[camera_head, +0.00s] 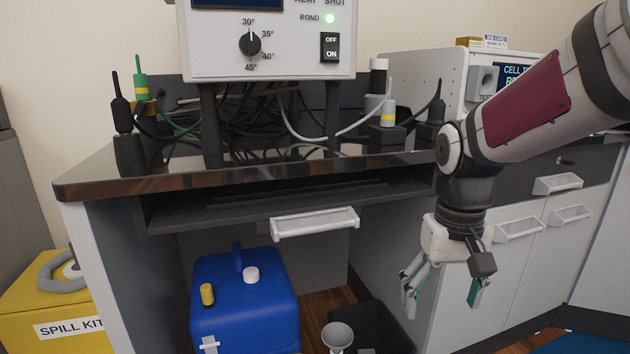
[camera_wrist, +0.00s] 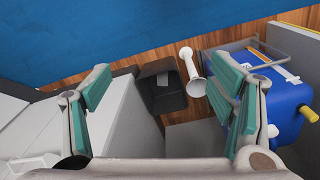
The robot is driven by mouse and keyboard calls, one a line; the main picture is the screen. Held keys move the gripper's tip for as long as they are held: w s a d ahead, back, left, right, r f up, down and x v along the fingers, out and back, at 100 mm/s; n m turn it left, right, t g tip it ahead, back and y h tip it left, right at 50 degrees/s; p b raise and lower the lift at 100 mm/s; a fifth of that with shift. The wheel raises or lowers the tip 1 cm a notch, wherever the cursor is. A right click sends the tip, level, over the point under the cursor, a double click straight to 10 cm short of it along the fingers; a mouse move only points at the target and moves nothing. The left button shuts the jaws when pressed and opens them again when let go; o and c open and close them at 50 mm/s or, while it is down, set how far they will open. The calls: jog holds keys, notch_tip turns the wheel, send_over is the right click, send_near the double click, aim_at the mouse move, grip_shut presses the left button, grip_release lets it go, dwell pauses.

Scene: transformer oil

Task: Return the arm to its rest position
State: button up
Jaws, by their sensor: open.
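My arm comes in from the upper right of the head view, and my gripper (camera_head: 442,298) hangs pointing down in front of the white cabinet fronts. Its two teal-padded fingers are spread apart with nothing between them. In the wrist view my gripper (camera_wrist: 170,95) also shows open, its fingers at the left and right. Beyond them are a dark bin (camera_wrist: 163,92), a white funnel (camera_wrist: 192,75) and a blue container (camera_wrist: 280,105), all apart from the fingers as far as I can see.
A dark-topped bench (camera_head: 230,178) with an open white-handled drawer (camera_head: 315,222) stands left of my gripper. The blue container (camera_head: 245,305) and funnel (camera_head: 338,335) are below it. A yellow spill kit (camera_head: 60,305) sits at left. White drawer handles (camera_head: 518,229) protrude at right.

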jog(key=s+r, duration=0.3)
jog(key=s, duration=2.3)
notch_tip(320, 180, up, 40)
jog(key=t+p, duration=0.4)
jog(key=p, duration=3.4)
jog(key=shift+a, duration=0.2)
jog(key=shift+w+f, duration=0.1)
jog(key=shift+w, duration=0.05)
